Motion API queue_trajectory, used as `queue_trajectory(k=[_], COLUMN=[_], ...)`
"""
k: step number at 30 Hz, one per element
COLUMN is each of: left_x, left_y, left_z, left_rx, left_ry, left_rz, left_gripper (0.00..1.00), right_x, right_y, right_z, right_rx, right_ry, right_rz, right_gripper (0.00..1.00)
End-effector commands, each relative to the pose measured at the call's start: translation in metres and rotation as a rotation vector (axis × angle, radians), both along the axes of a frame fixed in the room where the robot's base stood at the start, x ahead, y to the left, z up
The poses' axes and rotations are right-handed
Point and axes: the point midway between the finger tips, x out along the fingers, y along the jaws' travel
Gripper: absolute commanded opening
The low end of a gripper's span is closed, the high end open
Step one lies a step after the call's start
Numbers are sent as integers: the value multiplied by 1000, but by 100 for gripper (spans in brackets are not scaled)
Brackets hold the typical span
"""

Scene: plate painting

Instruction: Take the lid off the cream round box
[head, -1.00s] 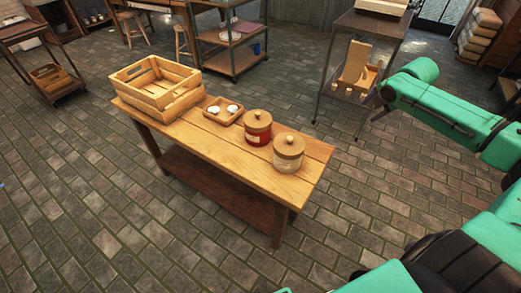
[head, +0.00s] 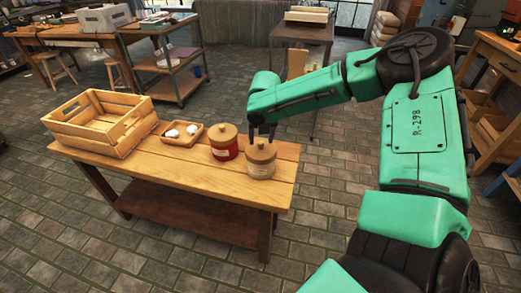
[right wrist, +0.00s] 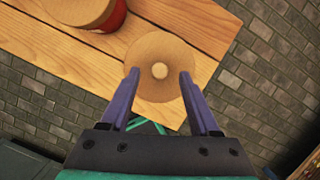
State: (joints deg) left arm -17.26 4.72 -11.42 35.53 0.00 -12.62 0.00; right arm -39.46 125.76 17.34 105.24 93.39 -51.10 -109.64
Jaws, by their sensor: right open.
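The cream round box (head: 260,169) stands upright near the right end of the wooden table. Its round wooden lid (head: 262,150) is on it. In the right wrist view the lid (right wrist: 150,52) shows from above, with a small pale knob (right wrist: 159,71) in its middle. My right gripper (head: 262,133) is above the lid, fingers pointing down. In the right wrist view its open fingers (right wrist: 157,78) stand on either side of the knob, with nothing between them that I can see gripped; whether they touch the lid is unclear. My left gripper is out of view.
A red round box (head: 223,147) with a wooden lid stands just left of the cream one. A small tray (head: 166,138) with white round things and a slatted crate (head: 75,138) are further left on the table (head: 185,170). The table's front strip is clear.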

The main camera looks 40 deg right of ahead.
Motion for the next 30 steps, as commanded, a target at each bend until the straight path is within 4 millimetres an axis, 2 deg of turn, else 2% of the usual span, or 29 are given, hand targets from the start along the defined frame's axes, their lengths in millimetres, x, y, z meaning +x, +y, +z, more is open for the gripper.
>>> queue_trajectory(k=[1,3,9,14,25,30], left_x=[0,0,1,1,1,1], left_y=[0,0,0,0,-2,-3], left_z=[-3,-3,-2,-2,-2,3], left_rx=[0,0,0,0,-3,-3], left_ry=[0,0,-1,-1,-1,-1], left_rz=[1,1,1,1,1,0], left_gripper=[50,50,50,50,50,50], right_x=[2,3,4,4,4,5], right_y=[-2,-3,-3,-3,-3,-2], right_z=[-10,-16,-15,-15,-12,10], right_rx=[-3,0,1,1,0,2], right_ry=[3,1,-2,-2,-3,-6], right_rz=[-1,0,-1,-1,-2,-2], right_gripper=[62,62,62,1,0,0])
